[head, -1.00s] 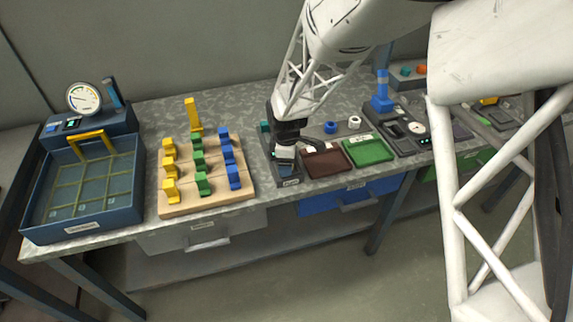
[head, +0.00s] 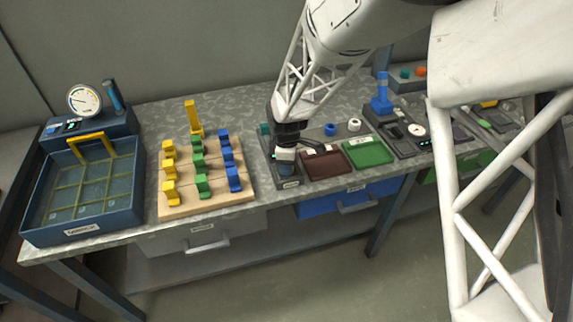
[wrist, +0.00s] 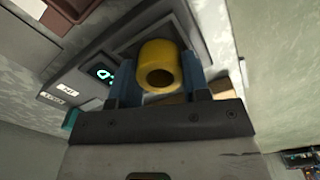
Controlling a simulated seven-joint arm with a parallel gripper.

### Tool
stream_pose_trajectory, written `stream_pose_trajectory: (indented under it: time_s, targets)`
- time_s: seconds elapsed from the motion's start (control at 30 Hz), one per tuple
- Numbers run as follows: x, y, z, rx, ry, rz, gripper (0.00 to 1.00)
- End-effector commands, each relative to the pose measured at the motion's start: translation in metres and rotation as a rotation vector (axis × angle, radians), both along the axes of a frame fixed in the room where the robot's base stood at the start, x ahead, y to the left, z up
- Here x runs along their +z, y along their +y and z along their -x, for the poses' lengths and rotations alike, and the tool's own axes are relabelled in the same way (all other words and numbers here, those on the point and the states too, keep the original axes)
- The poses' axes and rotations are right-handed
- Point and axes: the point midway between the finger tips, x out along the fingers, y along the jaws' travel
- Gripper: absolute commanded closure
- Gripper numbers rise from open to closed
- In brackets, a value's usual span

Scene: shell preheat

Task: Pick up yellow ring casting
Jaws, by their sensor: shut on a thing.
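The yellow ring casting (wrist: 160,66) is a short thick tube with a round bore, seen in the wrist view between the two blue fingers of my gripper (wrist: 158,84). The fingers press on it from both sides. It is in front of a square dark plate on a grey device (wrist: 130,38) with a lit display; I cannot tell whether it touches the plate. In the head view my gripper (head: 286,168) points down over the dark device (head: 288,183) at the bench's front edge, and the ring is hidden there.
A brown tray (head: 326,165) and a green tray (head: 368,152) lie right of my gripper. A blue ring (head: 330,129) and a white ring (head: 354,125) stand behind them. A wooden board (head: 207,207) with coloured blocks is to the left, beside a blue bin (head: 85,228).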

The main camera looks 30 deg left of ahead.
Motion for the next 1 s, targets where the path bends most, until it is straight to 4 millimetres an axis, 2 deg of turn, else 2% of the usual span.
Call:
stream_pose_trajectory:
  time_s: [0.27, 0.47, 1.0]
  targets:
    - [0.013, 0.000, 0.000, 0.000, -0.001, -0.002, 0.82]
    - [0.038, 0.000, 0.000, 0.000, -0.002, -0.002, 0.82]
    - [0.043, -0.058, 0.062, 0.000, 0.000, 0.000, 0.82]
